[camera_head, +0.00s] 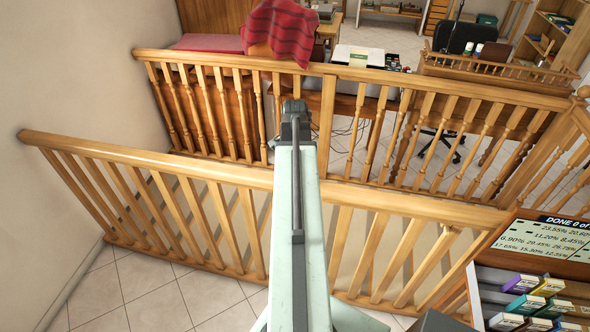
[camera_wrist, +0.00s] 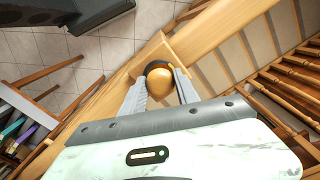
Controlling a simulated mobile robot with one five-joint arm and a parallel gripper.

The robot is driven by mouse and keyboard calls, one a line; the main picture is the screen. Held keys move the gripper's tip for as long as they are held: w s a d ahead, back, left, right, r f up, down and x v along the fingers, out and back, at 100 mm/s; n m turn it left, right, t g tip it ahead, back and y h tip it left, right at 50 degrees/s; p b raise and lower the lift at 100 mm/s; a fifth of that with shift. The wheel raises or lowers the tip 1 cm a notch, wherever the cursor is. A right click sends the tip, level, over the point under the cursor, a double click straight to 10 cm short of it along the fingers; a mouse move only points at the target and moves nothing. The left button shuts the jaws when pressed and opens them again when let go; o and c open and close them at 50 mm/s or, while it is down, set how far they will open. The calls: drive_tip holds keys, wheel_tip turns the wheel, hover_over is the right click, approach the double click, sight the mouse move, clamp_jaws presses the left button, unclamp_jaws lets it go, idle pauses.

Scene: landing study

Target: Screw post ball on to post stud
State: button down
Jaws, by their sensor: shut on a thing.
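The post ball (camera_wrist: 159,90), a smooth golden wooden ball, sits between the two grey fingers of my gripper (camera_wrist: 160,80) in the wrist view. My gripper is shut on it. A dark round part shows at the ball's far side. A pale wooden post top (camera_wrist: 153,50) lies right behind the ball, in line with the handrail. The post stud is not clearly visible, and I cannot tell whether the ball touches it. In the head view my arm reaches forward over the near handrail; its end hides the ball and fingers.
A near banister (camera_head: 190,205) and a far banister (camera_head: 350,75) cross the head view. A red cloth (camera_head: 284,30) hangs over the far rail. A newel post top (camera_head: 584,92) stands at the right edge. A rack of coloured boxes (camera_head: 530,290) and a percentage board (camera_head: 545,238) are at lower right.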

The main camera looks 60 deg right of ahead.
drive_tip(key=m, duration=0.4)
drive_tip(key=shift+m, duration=0.4)
drive_tip(key=c, duration=1.3)
unclamp_jaws()
drive_tip(key=shift+m, duration=0.7)
drive_tip(key=o, duration=0.5)
drive_tip(key=shift+f, duration=0.1)
drive_tip(key=shift+c, duration=0.2)
wheel_tip(320, 180, up, 8)
drive_tip(key=p, duration=0.8)
drive_tip(key=shift+f, duration=0.1)
